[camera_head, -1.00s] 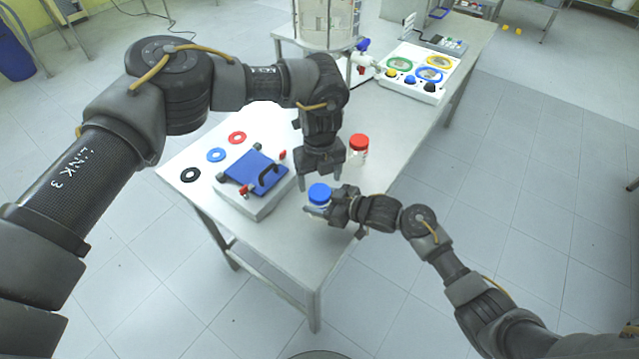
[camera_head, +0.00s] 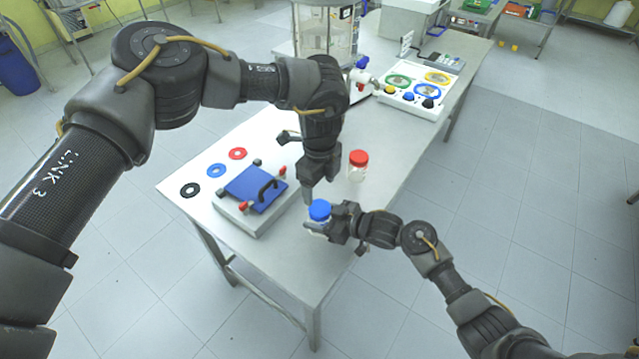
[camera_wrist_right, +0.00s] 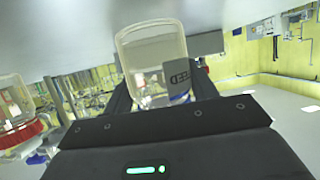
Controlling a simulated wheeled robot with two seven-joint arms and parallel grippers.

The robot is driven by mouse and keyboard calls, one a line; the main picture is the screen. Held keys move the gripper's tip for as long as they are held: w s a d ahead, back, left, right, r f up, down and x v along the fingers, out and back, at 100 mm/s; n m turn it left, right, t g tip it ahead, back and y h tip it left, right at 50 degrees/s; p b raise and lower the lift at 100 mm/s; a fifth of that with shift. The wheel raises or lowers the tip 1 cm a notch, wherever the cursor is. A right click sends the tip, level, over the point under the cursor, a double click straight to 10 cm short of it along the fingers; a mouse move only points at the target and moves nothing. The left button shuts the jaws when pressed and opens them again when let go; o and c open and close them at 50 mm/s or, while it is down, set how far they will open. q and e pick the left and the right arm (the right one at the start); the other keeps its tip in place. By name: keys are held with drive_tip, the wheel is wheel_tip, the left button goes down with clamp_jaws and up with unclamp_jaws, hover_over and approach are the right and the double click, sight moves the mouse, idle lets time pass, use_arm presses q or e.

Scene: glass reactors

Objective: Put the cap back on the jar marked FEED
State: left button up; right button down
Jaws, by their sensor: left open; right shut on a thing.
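The jar marked FEED (camera_wrist_right: 155,62) is clear, and its label (camera_wrist_right: 180,78) shows in the right wrist view, where the picture is upside down. My right gripper (camera_head: 327,230) is shut on this jar near the table's front edge. The blue cap (camera_head: 319,209) sits on top of the jar in the head view; I cannot tell whether it is screwed tight. My left gripper (camera_head: 314,190) is open and points down just above the blue cap. One finger shows beside the cap's upper left; the other is hidden.
A second jar with a red cap (camera_head: 358,158) stands behind the held jar; its red cap also shows in the right wrist view (camera_wrist_right: 22,132). A blue-topped plate device (camera_head: 256,188) lies to the left, with several coloured rings (camera_head: 216,170) beyond it. A white panel (camera_head: 412,100) stands further back.

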sight(320, 208)
use_arm(q)
drive_tip(key=shift+f, duration=0.1)
drive_tip(key=shift+f, duration=3.9)
drive_tip(key=c, duration=1)
drive_tip(key=m, duration=0.6)
drive_tip(key=o, duration=1.1)
